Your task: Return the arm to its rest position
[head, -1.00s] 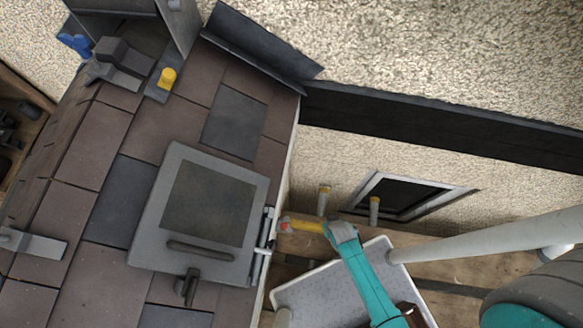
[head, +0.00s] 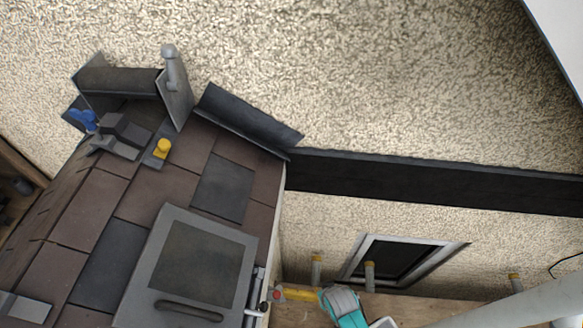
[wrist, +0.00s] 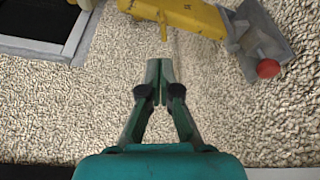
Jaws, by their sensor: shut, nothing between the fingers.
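My gripper (wrist: 154,85) shows in the wrist view with its green fingers together and nothing between them. It points up the picture, in front of the pebbled wall. A yellow piece (wrist: 180,15) with a grey end (wrist: 262,40) and a red knob (wrist: 268,68) lies beyond the fingertips, apart from them in the picture. I cannot make out the gripper's fingers in the head view.
In the head view, the tiled roof (head: 140,195) with a grey roof window (head: 195,265) fills the left. A dark beam (head: 430,180) crosses the pebbled wall (head: 400,75). A framed window (head: 400,262) sits below it. A yellow piece (head: 297,293) lies near the roof edge.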

